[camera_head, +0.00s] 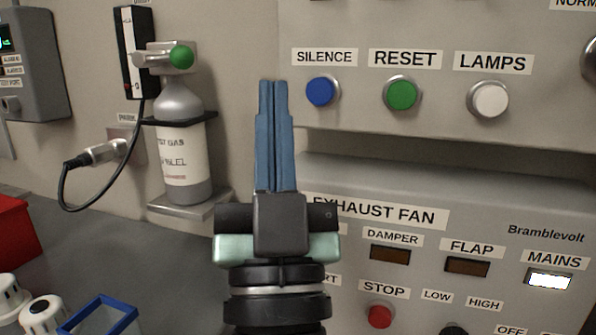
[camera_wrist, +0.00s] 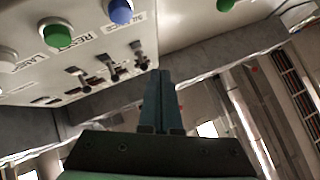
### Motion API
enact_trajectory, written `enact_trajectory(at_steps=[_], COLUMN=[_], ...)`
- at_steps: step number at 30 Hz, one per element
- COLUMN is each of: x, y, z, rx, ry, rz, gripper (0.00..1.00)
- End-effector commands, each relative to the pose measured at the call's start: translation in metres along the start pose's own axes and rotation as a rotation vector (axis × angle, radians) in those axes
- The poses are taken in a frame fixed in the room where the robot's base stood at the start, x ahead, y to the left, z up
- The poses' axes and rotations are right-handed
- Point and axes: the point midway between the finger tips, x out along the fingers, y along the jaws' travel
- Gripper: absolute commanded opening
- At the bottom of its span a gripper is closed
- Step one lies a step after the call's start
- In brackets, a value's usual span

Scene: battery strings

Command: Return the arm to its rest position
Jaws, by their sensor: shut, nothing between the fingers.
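My gripper (camera_head: 273,85) points upward in the head view, its two blue fingers pressed together with nothing between them. It stands in front of the wall, between the gas cylinder and the blue SILENCE button (camera_head: 320,92). In the wrist view the shut fingers (camera_wrist: 160,75) reach away from the camera. The blue button (camera_wrist: 120,11) and green RESET button (camera_wrist: 57,36) show at the upper left there. I cannot tell how near the fingertips are to the panel. My wrist hides part of the exhaust fan panel's left side.
A test gas cylinder (camera_head: 182,150) stands on a wall bracket at the left. The exhaust fan panel (camera_head: 480,215) juts out at the lower right, with a red STOP button (camera_head: 380,316). A blue-rimmed tray (camera_head: 97,318) and a red box (camera_head: 15,235) lie at the lower left.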

Motion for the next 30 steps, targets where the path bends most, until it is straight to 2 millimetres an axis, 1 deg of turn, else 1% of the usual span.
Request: enact_trajectory(at_steps=[1,4,7,9,14,24,30], x=[0.007,0.012,0.009,0.034,0.067,0.145,0.185], y=[0.000,0.002,0.007,0.005,0.002,-0.005,-0.009], z=[-0.029,-0.070,-0.108,-0.122,-0.150,-0.220,-0.257], rx=[-0.035,-0.100,-0.153,-0.151,-0.149,-0.147,-0.146], ry=[0.013,0.008,0.006,-0.011,-0.013,-0.015,-0.015], rz=[0.004,0.024,0.054,0.053,0.052,0.050,0.049], gripper=[0.00,0.00,0.00,0.00,0.00,0.00,0.00])
